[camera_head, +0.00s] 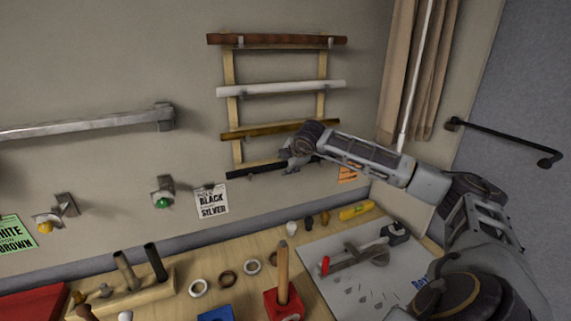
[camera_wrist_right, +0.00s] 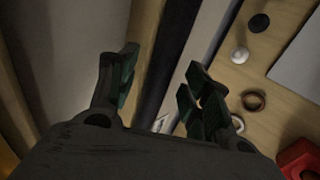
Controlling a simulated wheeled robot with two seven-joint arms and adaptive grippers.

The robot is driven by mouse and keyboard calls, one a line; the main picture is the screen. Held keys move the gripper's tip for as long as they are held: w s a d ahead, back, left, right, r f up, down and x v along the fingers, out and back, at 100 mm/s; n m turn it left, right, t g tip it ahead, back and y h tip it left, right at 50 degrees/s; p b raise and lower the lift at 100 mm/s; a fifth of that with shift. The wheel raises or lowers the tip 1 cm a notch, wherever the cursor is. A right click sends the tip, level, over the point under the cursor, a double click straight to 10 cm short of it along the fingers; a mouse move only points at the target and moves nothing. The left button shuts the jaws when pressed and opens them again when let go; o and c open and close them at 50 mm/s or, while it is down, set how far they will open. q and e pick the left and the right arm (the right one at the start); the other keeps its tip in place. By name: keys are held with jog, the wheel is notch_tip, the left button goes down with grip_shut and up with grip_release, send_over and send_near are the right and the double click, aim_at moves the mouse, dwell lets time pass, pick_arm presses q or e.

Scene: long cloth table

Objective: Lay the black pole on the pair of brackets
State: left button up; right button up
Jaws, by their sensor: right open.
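The black pole (camera_head: 252,170) lies at the bottom of the wooden wall rack, and part of it is hidden behind my right gripper. My right gripper (camera_head: 288,163) is open at the pole. In the right wrist view the dark pole (camera_wrist_right: 172,60) runs between the two spread fingers (camera_wrist_right: 158,88), and I cannot tell whether they touch it. Two wall brackets are to the left of the rack, one with a green knob (camera_head: 162,202) and one with a yellow knob (camera_head: 45,227). Both look empty. My left gripper is not in view.
Brown (camera_head: 275,40), white (camera_head: 280,88) and bronze (camera_head: 270,130) poles lie above on the rack. A silver rail (camera_head: 90,122) is on the wall above the brackets. The table holds rings, a red block (camera_head: 283,303) and a grey board (camera_head: 345,250) with tools.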

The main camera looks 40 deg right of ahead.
dwell(0.4)
grip_shut()
jog(key=shift+d, duration=0.1)
dwell(0.4)
